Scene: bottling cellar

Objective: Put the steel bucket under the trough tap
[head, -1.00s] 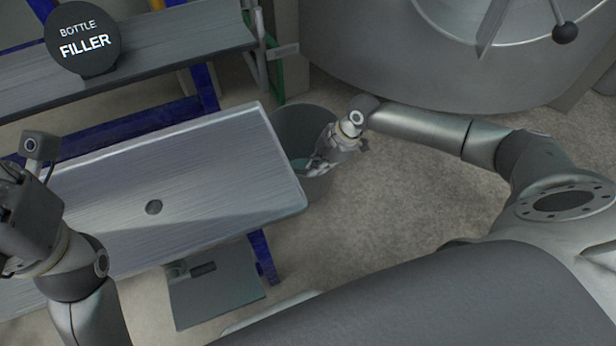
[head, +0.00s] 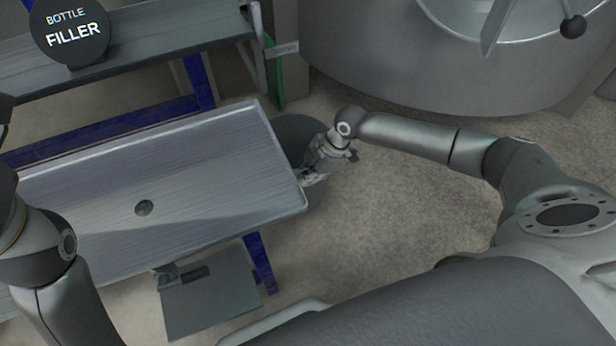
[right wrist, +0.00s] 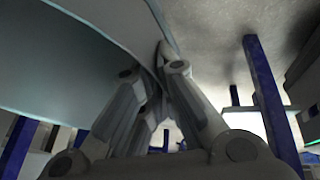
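The grey steel bucket (head: 298,128) stands on the floor at the right end of the metal trough (head: 215,165), partly hidden under its edge. Its pale curved wall (right wrist: 75,55) fills the upper left of the right wrist view. My right gripper (head: 308,177) is at the bucket's near right side, close to the trough's corner. In the right wrist view its fingers (right wrist: 158,95) are closed on the wall at the rim. The trough tap cannot be made out. My left arm shows at the left edge, its fingers outside the picture.
A large steel vat (head: 430,70) stands behind on the right. The bench with the bottle filler sign (head: 72,32) is at the back left. Blue legs (head: 258,262) and a grey plate (head: 210,300) are below the trough. The floor (head: 420,200) to the right is clear.

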